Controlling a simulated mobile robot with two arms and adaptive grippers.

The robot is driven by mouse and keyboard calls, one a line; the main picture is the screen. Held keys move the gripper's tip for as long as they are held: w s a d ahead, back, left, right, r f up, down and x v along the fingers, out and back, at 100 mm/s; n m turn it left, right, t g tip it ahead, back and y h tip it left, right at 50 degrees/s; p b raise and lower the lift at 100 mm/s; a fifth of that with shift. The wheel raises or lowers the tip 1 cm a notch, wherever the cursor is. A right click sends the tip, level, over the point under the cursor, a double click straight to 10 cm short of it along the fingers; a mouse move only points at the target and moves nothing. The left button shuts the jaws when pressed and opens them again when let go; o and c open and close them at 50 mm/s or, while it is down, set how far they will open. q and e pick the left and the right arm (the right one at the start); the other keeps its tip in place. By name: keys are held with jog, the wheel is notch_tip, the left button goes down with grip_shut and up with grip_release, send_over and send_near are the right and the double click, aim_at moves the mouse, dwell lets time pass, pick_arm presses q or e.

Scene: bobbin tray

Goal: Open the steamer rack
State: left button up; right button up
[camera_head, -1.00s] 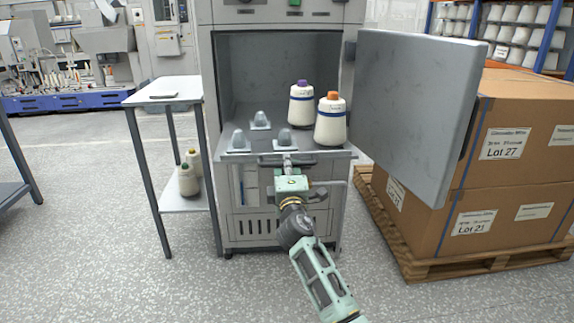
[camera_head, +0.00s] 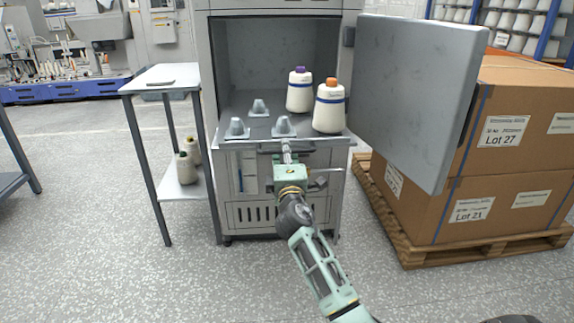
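The steamer (camera_head: 215,60) stands open in the middle, its thick grey door (camera_head: 415,100) swung out to the right. Its grey rack (camera_head: 262,142) sits at the bottom of the chamber and reaches out past the front opening. Several metal cone holders show on it, with a purple-topped bobbin (camera_head: 299,92) and an orange-topped bobbin (camera_head: 329,108) on the right side. My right gripper (camera_head: 287,152) is at the middle of the rack's front edge, its fingers close together on the rack handle. The fingertips are small and partly hidden. My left gripper is out of view.
A narrow side table (camera_head: 160,80) stands left of the steamer, with bobbins (camera_head: 186,168) on its lower shelf. Stacked cartons (camera_head: 505,150) on a wooden pallet (camera_head: 430,255) stand to the right, behind the door. The floor in front is clear.

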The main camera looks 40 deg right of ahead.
jog(key=v, duration=1.1)
jog(key=shift+a, duration=0.15)
